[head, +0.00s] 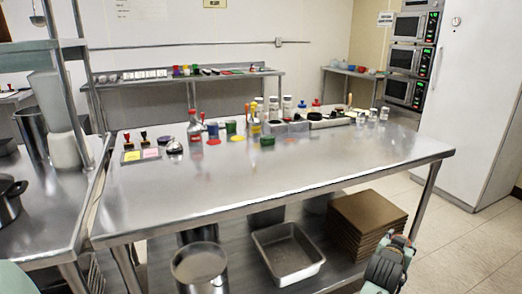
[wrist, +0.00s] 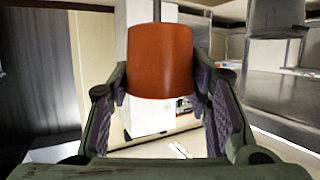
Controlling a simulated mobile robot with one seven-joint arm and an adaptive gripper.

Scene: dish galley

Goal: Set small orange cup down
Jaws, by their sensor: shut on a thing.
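The small orange cup (wrist: 160,62) is held between the two finger pads of my gripper (wrist: 162,88) in the wrist view. The pads press on its left and right sides. The cup cannot be made out in the head view. The steel table (head: 290,178) stands in front of me, and its front half is bare.
Bottles, including a red-capped one (head: 194,127), a green cup (head: 231,127) and several jars stand along the table's back. A stack of brown trays (head: 366,222) and a steel pan (head: 287,254) are on the lower shelf. A white fridge (head: 470,105) stands right.

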